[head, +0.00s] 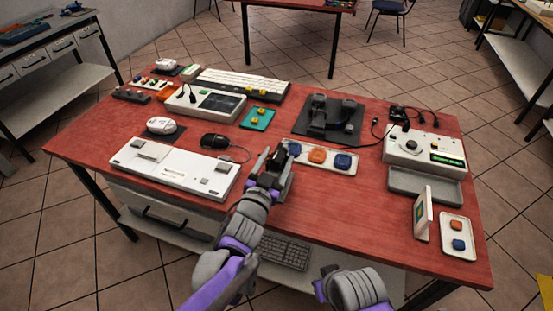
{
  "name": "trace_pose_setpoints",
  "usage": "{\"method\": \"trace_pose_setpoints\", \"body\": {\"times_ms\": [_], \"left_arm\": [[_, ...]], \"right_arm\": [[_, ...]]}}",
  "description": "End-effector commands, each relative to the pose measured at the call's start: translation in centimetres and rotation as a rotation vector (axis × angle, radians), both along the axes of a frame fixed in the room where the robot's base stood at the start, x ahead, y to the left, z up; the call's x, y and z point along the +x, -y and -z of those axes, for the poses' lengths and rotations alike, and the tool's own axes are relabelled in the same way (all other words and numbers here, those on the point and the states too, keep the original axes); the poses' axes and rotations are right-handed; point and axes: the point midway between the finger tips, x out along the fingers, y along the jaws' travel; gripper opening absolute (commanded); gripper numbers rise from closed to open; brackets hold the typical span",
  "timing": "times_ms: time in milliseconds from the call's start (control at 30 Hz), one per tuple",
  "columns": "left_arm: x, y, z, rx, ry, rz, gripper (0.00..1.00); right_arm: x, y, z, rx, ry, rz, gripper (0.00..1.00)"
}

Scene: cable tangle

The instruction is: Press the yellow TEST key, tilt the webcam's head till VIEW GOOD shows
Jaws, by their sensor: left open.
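I cannot clearly pick out the webcam or the yellow TEST key.
Dark parts stand on a black mat (347,133) behind my left gripper. An upright white panel (422,214) stands front right. Red tabletop (350,205) is clear in front.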

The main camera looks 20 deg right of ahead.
Motion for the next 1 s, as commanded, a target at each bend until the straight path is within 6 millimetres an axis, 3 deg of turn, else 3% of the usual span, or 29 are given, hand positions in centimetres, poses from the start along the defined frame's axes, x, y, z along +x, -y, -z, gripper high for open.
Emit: {"method": "trace_pose_setpoints", "body": {"times_ms": [167, 600, 1000], "left_arm": [[-0.9, -0.6, 0.0, 0.0, 0.0, 0.0, 0.68], [-7.7, -5.2, 0.0, 0.0, 0.0, -0.001, 0.68], [-9.0, -6.1, 0.0, 0.0, 0.0, 0.0, 0.68]], "right_arm": [[0.0, 0.0, 0.0, 0.0, 0.0, 0.0, 0.0], [0.0, 0.0, 0.1, 0.0, 0.0, 0.0, 0.0], [0.0, 0.0, 0.1, 0.0, 0.0, 0.0, 0.0]]}}
